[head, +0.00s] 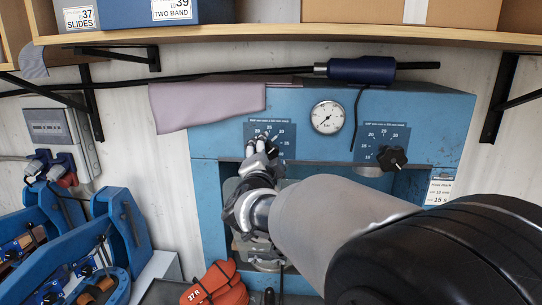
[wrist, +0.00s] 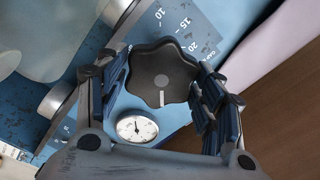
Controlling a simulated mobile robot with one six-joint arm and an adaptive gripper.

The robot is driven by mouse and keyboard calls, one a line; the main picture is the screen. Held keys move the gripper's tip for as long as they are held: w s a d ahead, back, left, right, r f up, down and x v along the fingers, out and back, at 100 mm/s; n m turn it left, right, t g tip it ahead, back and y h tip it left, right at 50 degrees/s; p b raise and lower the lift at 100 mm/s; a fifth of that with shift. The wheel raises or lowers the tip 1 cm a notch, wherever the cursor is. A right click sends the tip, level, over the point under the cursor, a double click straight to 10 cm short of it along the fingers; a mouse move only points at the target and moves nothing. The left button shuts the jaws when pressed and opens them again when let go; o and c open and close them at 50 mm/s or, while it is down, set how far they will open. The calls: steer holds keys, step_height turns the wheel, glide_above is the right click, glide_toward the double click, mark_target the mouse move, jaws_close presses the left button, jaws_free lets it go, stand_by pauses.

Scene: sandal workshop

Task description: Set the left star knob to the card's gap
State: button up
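The left star knob (wrist: 163,75) is black with several lobes and sits between the two fingers of my gripper (wrist: 166,88) in the wrist view. The pads appear to touch its sides. A white line on the knob points down in that view, toward the gauge side. Its blue scale plate (wrist: 187,22) shows 10, 15 and 20 above and to the right; other marks are hidden. In the head view, my gripper (head: 262,152) covers most of that knob below its plate (head: 284,141). A white card (head: 439,190) hangs at the right; its gap line is too small to read surely.
A round gauge (head: 327,117) is right of the left plate, close to my fingers. A second star knob (head: 391,158) is farther right. A mauve cloth (head: 206,105) hangs at the upper left of the blue press (head: 208,175). A dark-blue handled tool (head: 362,69) lies above.

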steer(key=shift+o, duration=1.3)
steer(key=s, duration=1.2)
steer(key=shift+a, duration=0.2)
steer(key=s+d+f+n+g+b, duration=0.1)
steer(key=s+d+f+n+g, duration=0.3)
steer(key=s, duration=0.6)
steer(key=s+d+f+n+g+b, duration=0.2)
steer(key=s+d+f+n+g, duration=0.2)
steer(key=s+d+f, duration=0.5)
steer(key=s+d+f+n+g+b, duration=0.2)
steer(key=s+d+f+n+g, duration=0.2)
steer(key=s+f, duration=0.5)
steer(key=s+d+g, duration=0.1)
steer(key=s+d, duration=0.1)
steer(key=shift+s+d+f+y, duration=0.2)
steer(key=shift+s+d+y, duration=0.1)
steer(key=shift+d, duration=0.1)
